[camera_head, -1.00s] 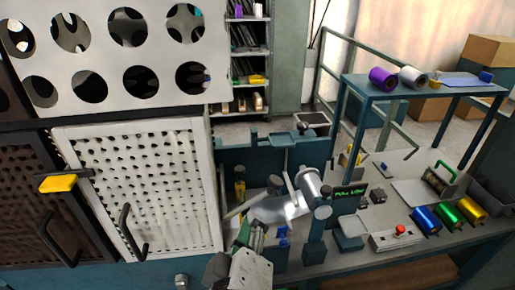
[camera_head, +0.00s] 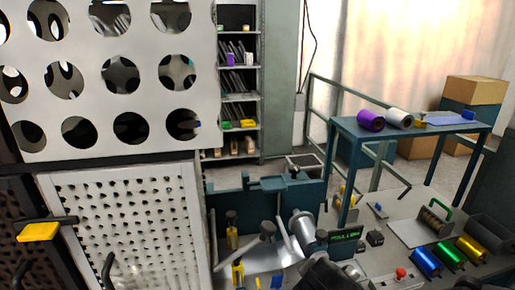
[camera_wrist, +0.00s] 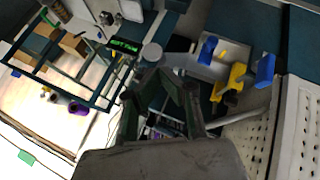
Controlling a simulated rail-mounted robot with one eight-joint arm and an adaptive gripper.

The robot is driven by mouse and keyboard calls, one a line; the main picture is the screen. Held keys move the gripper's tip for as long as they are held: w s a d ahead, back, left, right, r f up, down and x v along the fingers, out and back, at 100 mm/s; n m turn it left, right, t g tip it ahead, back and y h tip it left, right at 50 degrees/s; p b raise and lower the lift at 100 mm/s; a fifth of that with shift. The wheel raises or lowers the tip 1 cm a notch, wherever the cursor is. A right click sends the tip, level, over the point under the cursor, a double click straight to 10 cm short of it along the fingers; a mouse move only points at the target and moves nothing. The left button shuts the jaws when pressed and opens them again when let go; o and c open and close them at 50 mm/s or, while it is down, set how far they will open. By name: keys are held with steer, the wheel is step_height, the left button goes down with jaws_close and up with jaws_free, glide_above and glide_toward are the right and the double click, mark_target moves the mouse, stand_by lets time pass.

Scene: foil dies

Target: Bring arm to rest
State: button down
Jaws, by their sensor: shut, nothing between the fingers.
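My gripper (camera_wrist: 163,82) shows in the wrist view, its dark green-grey fingers reaching up from the bottom middle. It is shut and holds nothing. The fingers are clear of the bench objects behind them. In the head view a dark rounded part at the bottom middle looks like my arm, and the fingers cannot be made out there. The bench machine with a shiny metal cylinder (camera_head: 302,224) stands close behind that part. Its green-lettered display (camera_head: 346,234) also shows in the wrist view (camera_wrist: 124,46).
A white perforated cabinet door (camera_head: 125,225) fills the left. A blue raised table (camera_head: 345,127) carries purple (camera_head: 370,120) and white (camera_head: 399,118) rolls. Blue (camera_head: 425,262), green (camera_head: 450,256) and gold (camera_head: 471,248) foil rolls lie at right.

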steer(key=d+r+m+y+b, duration=0.1)
steer(key=d+r+m+y, duration=0.1)
steer(key=d+m, duration=0.3)
steer(key=shift+s+d+g+y, duration=0.3)
steer(key=shift+d+g, duration=0.1)
steer(key=shift+d, duration=0.95)
